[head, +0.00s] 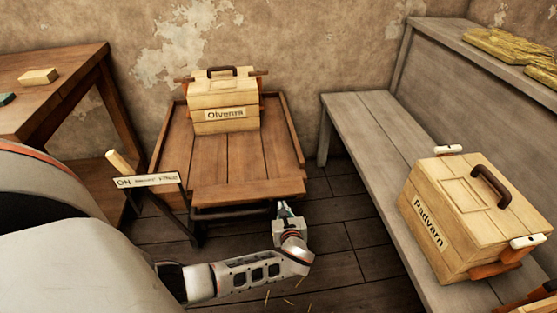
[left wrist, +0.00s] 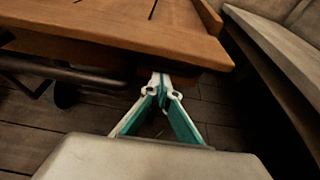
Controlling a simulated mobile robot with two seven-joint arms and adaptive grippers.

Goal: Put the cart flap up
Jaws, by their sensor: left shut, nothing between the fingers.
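The wooden cart (head: 183,145) stands against the back wall with low side rails. Its flap (head: 248,191) is the plain board across the near end; it looks folded out, not standing up, though its exact tilt is hard to tell. In the left wrist view the flap (left wrist: 125,35) spans the top, its near edge just beyond my fingertips. My left gripper (head: 283,208) is shut and empty at the flap's near right corner, low by its edge. The wrist view shows the fingertips (left wrist: 160,78) together under the edge; contact is unclear. My right gripper is out of view.
An "Olvenza" crate (head: 224,99) sits at the cart's back. A lever with an "ON" sign (head: 150,181) stands at the cart's left. A grey bench (head: 375,130) with a "Padvarn" crate (head: 470,215) is at right. Floor between cart and bench is free.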

